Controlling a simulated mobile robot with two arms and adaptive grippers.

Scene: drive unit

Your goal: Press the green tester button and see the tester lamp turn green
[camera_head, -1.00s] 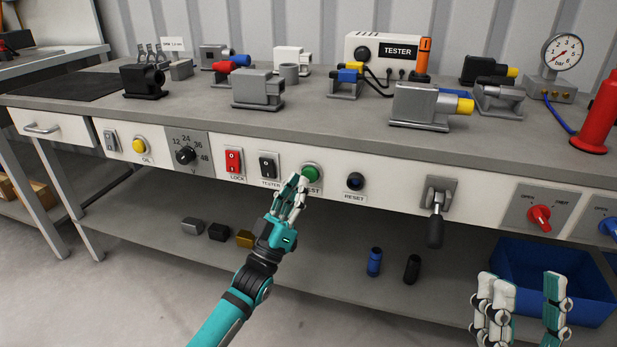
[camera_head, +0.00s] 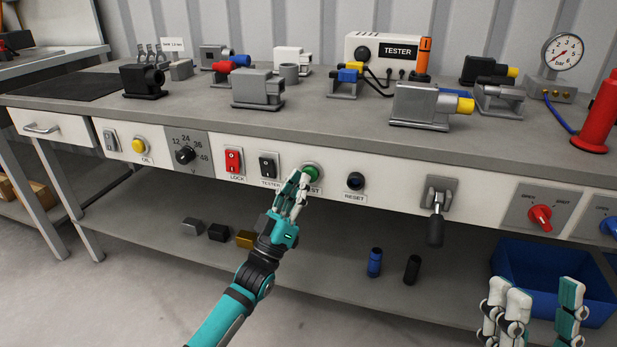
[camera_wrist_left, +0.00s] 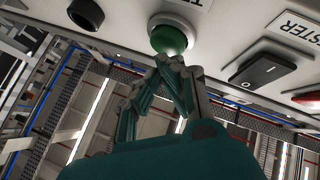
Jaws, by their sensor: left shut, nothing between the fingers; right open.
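The green tester button (camera_head: 311,171) sits in the white front panel above the TEST label, partly behind my fingers. My left gripper (camera_head: 298,178) is shut and empty, its fingertips at the button's lower left edge. In the left wrist view the fingertips (camera_wrist_left: 170,62) are right at the green button (camera_wrist_left: 168,38); I cannot tell whether they press it. The tester (camera_head: 385,52) is a white box at the back of the bench, with a dark round spot (camera_head: 362,53) on its face; no green light shows there. My right gripper (camera_head: 540,312) is open and empty at the lower right.
The black TESTER rocker switch (camera_head: 268,165) and red LOCK switch (camera_head: 233,161) lie left of the button. The dark RESET button (camera_head: 355,181) lies right of it. A lever (camera_head: 435,225) sticks out further right. A blue bin (camera_head: 553,275) stands beneath, near my right gripper.

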